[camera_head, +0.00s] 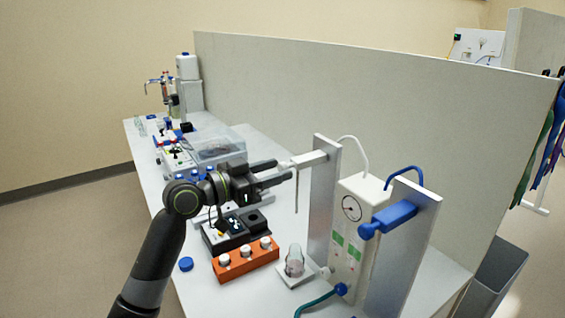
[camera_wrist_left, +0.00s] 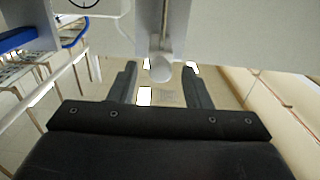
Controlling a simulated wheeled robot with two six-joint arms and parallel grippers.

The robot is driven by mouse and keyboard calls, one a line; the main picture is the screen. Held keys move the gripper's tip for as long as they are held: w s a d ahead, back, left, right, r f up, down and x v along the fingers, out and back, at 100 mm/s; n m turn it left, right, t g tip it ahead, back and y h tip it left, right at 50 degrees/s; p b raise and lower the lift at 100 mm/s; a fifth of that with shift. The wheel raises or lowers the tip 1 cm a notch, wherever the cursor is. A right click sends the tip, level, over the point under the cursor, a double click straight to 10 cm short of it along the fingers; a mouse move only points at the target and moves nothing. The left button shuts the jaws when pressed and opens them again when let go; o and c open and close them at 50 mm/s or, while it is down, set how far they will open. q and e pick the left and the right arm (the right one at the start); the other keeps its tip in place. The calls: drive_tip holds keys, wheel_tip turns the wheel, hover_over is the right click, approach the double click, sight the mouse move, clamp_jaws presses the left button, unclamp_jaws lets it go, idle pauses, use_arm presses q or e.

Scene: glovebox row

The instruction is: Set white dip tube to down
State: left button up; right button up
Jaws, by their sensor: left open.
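The white dip tube's white arm (camera_head: 309,158) sticks out to the left from a grey upright plate (camera_head: 322,200). A thin tube (camera_head: 297,192) hangs from it above the bench. Its round white knob shows in the left wrist view (camera_wrist_left: 160,69). My left gripper (camera_head: 283,169) is open at the knob end of the white arm. In the left wrist view, the two fingers (camera_wrist_left: 159,77) stand apart on either side of the knob, with gaps showing. My right gripper is out of view.
A white pump box (camera_head: 357,215) with a gauge stands between two plates. A blue arm (camera_head: 395,216) is on the right plate. A small glass vessel (camera_head: 294,262), an orange rack (camera_head: 245,262) and a black device (camera_head: 236,230) sit below my gripper. A tall partition (camera_head: 370,110) runs behind.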

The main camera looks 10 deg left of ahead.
use_arm(q)
drive_tip(key=shift+x, duration=1.3)
clamp_jaws()
